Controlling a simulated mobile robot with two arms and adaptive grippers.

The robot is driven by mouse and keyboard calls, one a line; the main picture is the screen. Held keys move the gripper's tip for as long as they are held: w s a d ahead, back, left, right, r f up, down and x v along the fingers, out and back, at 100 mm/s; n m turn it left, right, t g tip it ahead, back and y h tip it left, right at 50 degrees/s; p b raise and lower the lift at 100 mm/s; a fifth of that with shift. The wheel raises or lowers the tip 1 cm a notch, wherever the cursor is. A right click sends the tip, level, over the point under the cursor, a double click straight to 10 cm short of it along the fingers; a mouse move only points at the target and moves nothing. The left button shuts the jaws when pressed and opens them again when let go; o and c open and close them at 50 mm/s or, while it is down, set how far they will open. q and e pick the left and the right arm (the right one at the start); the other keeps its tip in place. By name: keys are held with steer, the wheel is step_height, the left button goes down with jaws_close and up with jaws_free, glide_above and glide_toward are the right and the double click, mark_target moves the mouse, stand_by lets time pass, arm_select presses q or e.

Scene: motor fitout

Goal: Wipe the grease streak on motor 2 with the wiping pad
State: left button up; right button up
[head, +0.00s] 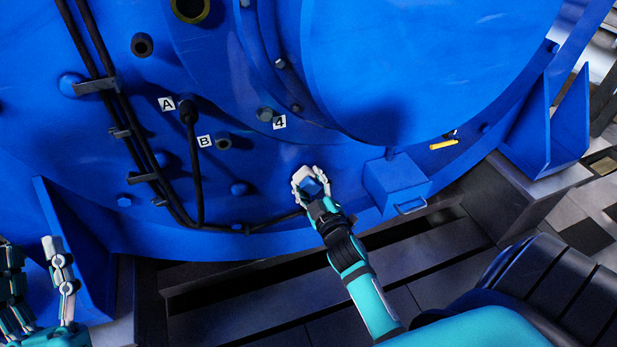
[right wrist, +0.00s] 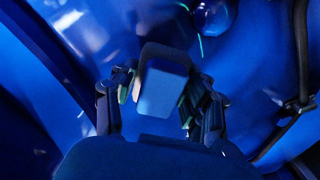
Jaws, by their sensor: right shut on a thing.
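My right gripper (head: 312,188) is shut on the wiping pad (head: 304,173), a small pale block, close in front of the lower part of the large blue motor (head: 270,185). In the right wrist view the pad (right wrist: 163,92) shows between the fingers of the right gripper (right wrist: 163,100), with the blue surface behind it. I cannot tell whether the pad touches the motor. No grease streak can be told for sure; pale marks in the wrist view may be reflections. My left gripper (head: 30,262) is at the lower left, fingers apart and empty, away from the pad.
A blue box with a handle (head: 397,184) juts out right of the right gripper. Black cables (head: 140,140) run down the motor's left side, one ending at the port labelled A (head: 167,104). Labels B (head: 204,141) and 4 (head: 279,122) mark other fittings. Dark base rails lie below.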

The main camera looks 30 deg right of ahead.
arm_select(q)
steer(key=shift+w+f+g+y+p, duration=0.1)
steer(key=shift+w+f+g+p, duration=0.05)
steer(key=shift+w+f+g, duration=0.4)
steer(key=shift+w+f+g+y+p, duration=0.1)
steer(key=shift+w+f+g+p, duration=0.1)
steer(key=shift+f+g, duration=0.35)
steer(key=shift+w+f+g+y+p, duration=0.1)
steer(key=shift+w+f+g, duration=0.25)
steer(key=shift+f, duration=0.35)
arm_select(e)
steer(key=shift+v, duration=2.35)
steer(key=shift+s+a, duration=0.15)
steer(key=shift+s, duration=0.45)
arm_select(q)
steer(key=shift+w+f+g+y, duration=0.25)
steer(key=shift+f+g, duration=0.1)
steer(key=shift+f, duration=0.2)
steer(key=shift+w+f+g+y, duration=0.2)
steer(key=shift+f+g, duration=0.1)
steer(key=shift+f, duration=0.25)
arm_select(e)
steer(key=shift+v, duration=0.9)
steer(key=shift+r, duration=0.1)
